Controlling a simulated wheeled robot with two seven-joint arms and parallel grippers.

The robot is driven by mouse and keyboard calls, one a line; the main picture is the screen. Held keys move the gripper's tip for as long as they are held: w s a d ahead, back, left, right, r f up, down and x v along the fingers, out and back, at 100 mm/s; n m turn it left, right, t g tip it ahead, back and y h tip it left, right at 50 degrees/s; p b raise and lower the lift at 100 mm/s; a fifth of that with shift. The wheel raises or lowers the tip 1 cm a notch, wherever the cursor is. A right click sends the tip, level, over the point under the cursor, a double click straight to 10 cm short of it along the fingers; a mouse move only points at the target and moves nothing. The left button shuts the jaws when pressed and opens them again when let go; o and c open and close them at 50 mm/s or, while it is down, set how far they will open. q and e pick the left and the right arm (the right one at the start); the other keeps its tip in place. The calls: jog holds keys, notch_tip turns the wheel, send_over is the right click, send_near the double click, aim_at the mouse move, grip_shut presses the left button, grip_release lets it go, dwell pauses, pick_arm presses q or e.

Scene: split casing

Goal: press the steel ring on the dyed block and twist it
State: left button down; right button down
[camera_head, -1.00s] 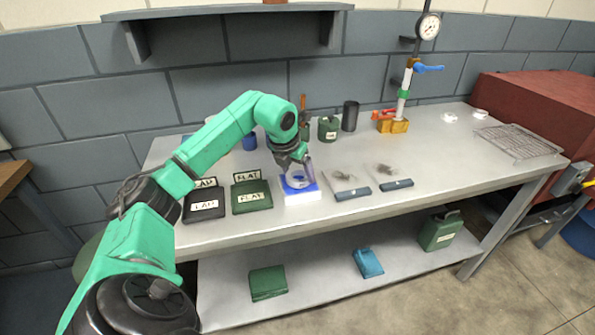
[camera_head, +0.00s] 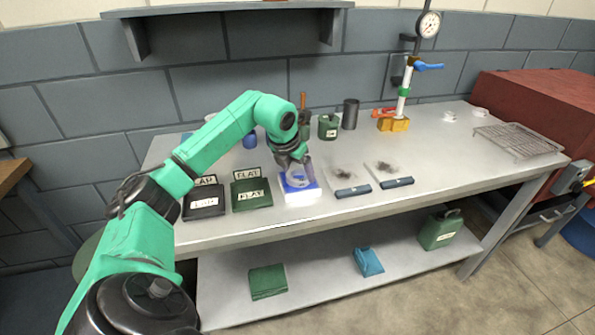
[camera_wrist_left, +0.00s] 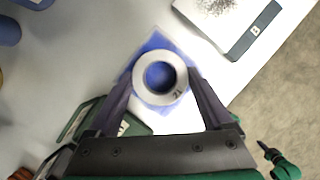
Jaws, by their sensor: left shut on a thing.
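The steel ring (camera_wrist_left: 173,64) is a pale flat ring with a dark mark on its lower right, seen from above in the left wrist view. The dyed block is a white block (camera_head: 301,196) with a blue top (camera_wrist_left: 136,67). The ring sits over the blue top, and blue shows through its hole; whether they touch I cannot tell. My left gripper (camera_wrist_left: 161,88) is shut on the ring, one finger at each side. In the head view my left gripper (camera_head: 297,170) points down over the block and partly hides the ring.
Left of the block are a green box (camera_head: 250,197) labelled FLAT and a dark box (camera_head: 203,205). Right of it lie two plates with dark smudges (camera_head: 345,178) (camera_head: 388,172). A green can (camera_head: 328,127) and a dark cylinder (camera_head: 350,114) stand behind. The bench front right is clear.

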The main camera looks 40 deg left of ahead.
pick_arm(q)
jog(key=shift+f, duration=0.15)
jog(key=shift+s+d+n+y+p, duration=0.15)
jog(key=shift+n+y+p, duration=0.15)
jog(key=shift+n+p, duration=0.5)
jog(key=shift+n+g, duration=0.3)
jog(key=shift+n, duration=0.1)
jog(key=shift+m, duration=0.4)
jog(key=shift+a+m, duration=0.2)
jog(key=shift+m, duration=0.3)
jog(key=shift+m+h, duration=0.4)
